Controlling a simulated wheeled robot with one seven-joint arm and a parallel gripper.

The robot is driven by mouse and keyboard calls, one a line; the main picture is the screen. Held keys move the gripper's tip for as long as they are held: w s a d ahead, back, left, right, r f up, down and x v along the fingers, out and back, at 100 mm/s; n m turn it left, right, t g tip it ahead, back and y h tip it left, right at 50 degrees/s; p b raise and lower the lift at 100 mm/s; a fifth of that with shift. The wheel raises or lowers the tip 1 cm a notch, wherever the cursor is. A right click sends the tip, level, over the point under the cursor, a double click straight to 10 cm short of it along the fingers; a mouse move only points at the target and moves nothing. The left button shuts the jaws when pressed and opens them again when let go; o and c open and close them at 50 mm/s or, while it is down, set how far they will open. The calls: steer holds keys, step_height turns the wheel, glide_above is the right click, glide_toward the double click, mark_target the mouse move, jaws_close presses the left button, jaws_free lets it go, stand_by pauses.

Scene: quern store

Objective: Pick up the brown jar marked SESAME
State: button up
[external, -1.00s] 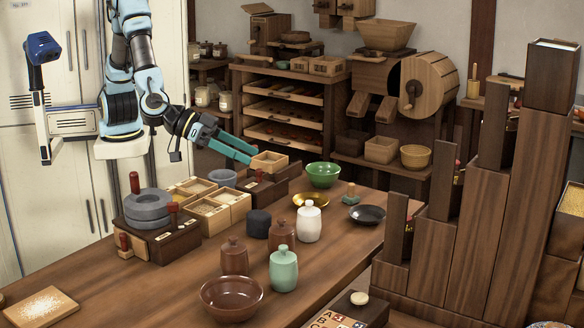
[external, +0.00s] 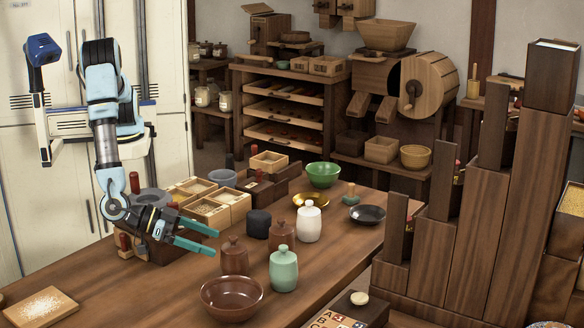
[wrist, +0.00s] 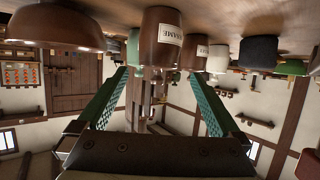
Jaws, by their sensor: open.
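Two brown lidded jars stand on the table. The nearer jar (external: 234,260) is just right of my gripper (external: 215,242) in the external view. In the upside-down wrist view, this jar (wrist: 150,52) lies ahead between the open fingers of my gripper (wrist: 158,75), with a pale label whose visible letters look like "AME". The second brown jar (external: 281,238) stands behind and to the right. It also shows in the wrist view (wrist: 192,58) with a label too small to read surely. My gripper is open, empty and roughly level, its fingertips short of the nearer jar.
A brown bowl (external: 231,298) and a pale green jar (external: 284,272) stand in front of the jars. A white jar (external: 308,225) and a black pot (external: 259,224) are behind. Wooden boxes (external: 208,212) stand at the back left. The left front table top is mostly clear.

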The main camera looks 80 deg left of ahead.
mark_target(245, 253)
steer(key=p+x, duration=0.1)
steer(key=x, duration=0.4)
steer(key=p+x, duration=0.1)
steer(key=x, duration=0.3)
steer(key=shift+w+d+r, duration=0.1)
steer(key=shift+w+d, duration=0.1)
steer(key=shift+w, duration=0.25)
steer(key=shift+p, duration=0.3)
jaws_close()
